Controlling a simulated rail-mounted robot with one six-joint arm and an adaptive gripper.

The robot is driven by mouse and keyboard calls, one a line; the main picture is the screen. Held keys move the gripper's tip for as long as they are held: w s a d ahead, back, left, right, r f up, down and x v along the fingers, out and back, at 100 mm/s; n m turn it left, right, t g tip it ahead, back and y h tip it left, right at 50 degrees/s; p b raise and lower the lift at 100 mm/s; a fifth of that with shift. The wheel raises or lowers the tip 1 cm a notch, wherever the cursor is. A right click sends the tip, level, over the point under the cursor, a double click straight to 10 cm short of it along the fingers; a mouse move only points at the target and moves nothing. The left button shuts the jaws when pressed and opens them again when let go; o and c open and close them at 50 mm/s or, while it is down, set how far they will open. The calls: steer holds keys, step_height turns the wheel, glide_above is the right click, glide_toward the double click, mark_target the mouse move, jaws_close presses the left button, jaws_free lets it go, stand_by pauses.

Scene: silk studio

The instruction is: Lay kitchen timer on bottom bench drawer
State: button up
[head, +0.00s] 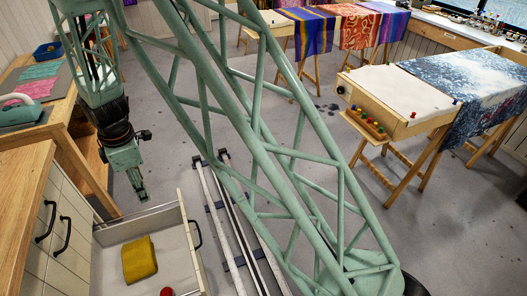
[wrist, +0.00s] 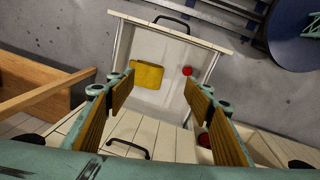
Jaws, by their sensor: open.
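The open bench drawer (head: 175,232) is a pale box pulled out from the cabinet at lower left; in the wrist view the drawer (wrist: 160,102) lies below my fingers. A small round red object (head: 167,292) is in the drawer, cut off by the head view's bottom edge; it shows whole in the wrist view (wrist: 187,71). I cannot tell whether it is the kitchen timer. A second red object (wrist: 204,140) is partly hidden by my right finger.
A folded yellow cloth (head: 140,259) lies in the drawer. Cabinet fronts with black handles (head: 45,222) and a wooden bench (head: 20,180) stand at left. Floor rails (head: 222,230) run right of the drawer. A wooden table (head: 395,100) stands at right.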

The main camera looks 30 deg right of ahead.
steer(key=s+d+r+m, duration=0.3)
steer(key=s+d+r, duration=0.2)
steer(key=r, duration=0.5)
steer(key=s+d+r+m+t, duration=0.1)
steer(key=s+d+r+m, duration=0.2)
steer(key=s+d+r, duration=0.45)
steer(key=s+d+r+m, duration=0.3)
steer(key=s+r, duration=0.1)
steer(key=r, duration=0.7)
steer(key=s+d+r+m, duration=0.3)
steer(key=s, duration=0.6)
steer(key=s+d+r+m, duration=0.2)
steer(key=s+d+m, duration=0.1)
steer(key=s, duration=0.6)
steer(key=s+d+r+m+t, duration=0.1)
steer(key=s+d+r+m, duration=0.2)
steer(key=s, duration=0.6)
steer(key=shift+r+h, duration=0.3)
steer(key=shift+d, duration=0.1)
steer(key=shift+c, duration=0.5)
